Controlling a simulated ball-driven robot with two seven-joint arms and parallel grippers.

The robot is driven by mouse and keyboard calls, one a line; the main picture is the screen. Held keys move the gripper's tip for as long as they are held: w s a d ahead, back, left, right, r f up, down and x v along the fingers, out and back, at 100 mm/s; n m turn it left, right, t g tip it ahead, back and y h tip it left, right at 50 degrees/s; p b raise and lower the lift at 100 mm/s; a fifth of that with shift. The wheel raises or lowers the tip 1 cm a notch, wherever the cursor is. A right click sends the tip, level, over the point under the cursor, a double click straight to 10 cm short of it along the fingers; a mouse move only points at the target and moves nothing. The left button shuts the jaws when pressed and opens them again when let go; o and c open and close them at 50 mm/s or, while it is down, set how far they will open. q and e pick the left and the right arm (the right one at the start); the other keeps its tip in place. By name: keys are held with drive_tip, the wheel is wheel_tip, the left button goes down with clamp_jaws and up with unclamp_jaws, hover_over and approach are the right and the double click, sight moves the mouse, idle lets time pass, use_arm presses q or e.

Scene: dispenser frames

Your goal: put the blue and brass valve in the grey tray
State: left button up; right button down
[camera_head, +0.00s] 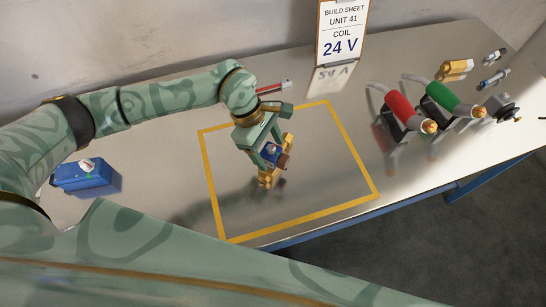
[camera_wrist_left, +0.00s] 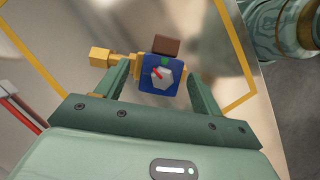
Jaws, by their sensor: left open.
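The blue and brass valve (camera_head: 271,153) is inside the yellow outlined square on the metal table. In the left wrist view the valve (camera_wrist_left: 160,84) shows a blue face with a pale knob, a red pointer and a green mark; a brass end sticks out left and a brown block sits above. My left gripper (camera_head: 272,148) is open over it, and in the wrist view its fingers (camera_wrist_left: 159,76) stand on either side of the blue body. I cannot tell whether they touch it. No grey tray shows in either view. My right gripper is not in view.
A blue box (camera_head: 86,177) lies at left. Red (camera_head: 399,106) and green (camera_head: 438,93) handled parts, a brass fitting (camera_head: 455,69) and small metal fittings (camera_head: 495,78) are at right. A sign (camera_head: 342,32) reading 24 V stands at the back. The square's right side is clear.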

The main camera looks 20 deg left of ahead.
use_arm(q)
drive_tip(key=shift+x, duration=0.95)
drive_tip(key=shift+r, duration=0.1)
clamp_jaws()
